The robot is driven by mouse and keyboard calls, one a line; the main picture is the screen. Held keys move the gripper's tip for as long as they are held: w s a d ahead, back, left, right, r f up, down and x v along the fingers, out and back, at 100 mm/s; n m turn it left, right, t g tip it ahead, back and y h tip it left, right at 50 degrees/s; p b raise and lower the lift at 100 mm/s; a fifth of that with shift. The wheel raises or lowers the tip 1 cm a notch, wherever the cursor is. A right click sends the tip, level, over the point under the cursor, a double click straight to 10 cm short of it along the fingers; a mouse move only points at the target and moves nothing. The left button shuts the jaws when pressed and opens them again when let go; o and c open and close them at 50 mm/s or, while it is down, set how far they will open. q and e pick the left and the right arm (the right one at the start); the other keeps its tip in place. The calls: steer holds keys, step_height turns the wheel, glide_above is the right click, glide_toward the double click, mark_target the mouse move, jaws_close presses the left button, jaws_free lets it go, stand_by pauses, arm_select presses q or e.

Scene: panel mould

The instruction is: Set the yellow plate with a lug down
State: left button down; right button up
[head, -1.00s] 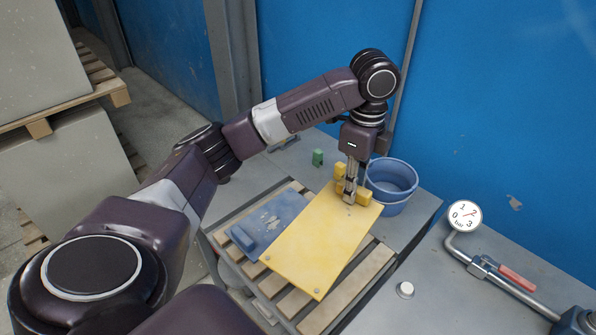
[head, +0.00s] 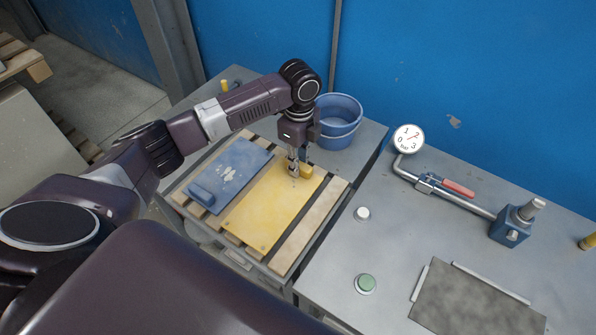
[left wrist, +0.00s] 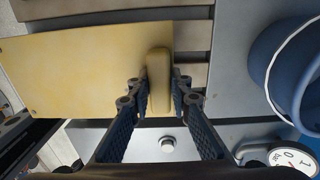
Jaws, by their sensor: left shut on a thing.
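The yellow plate with a lug (head: 262,212) lies flat over the wooden slats (head: 313,224), to the right of a blue plate (head: 240,165). It looks level with the slats; I cannot tell whether it bears fully on them. My left gripper (head: 294,173) is shut on its raised lug (head: 307,171) at the far end. In the left wrist view, the two fingers of the gripper (left wrist: 160,84) stand on either side of the lug (left wrist: 158,65), and the plate (left wrist: 80,75) stretches to the left. My right gripper is out of view.
A blue bucket (head: 337,125) stands just behind the gripper. To the right, a grey bench top (head: 400,245) carries a pressure gauge (head: 408,138) on a pipe, a white button (head: 362,213), a green button (head: 366,283) and a dark grey plate (head: 475,303). One slat right of the yellow plate is bare.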

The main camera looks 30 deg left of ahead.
arm_select(q)
steer(key=shift+f+p, duration=0.3)
steer(key=shift+f, duration=2.1)
steer(key=c, duration=1.8)
jaws_free()
steer(key=shift+c, duration=0.2)
steer(key=shift+o, duration=0.4)
step_height(320, 180, up, 11)
steer(key=shift+w+r+b, duration=0.1)
steer(key=shift+b, duration=0.8)
steer(key=shift+r, duration=0.45)
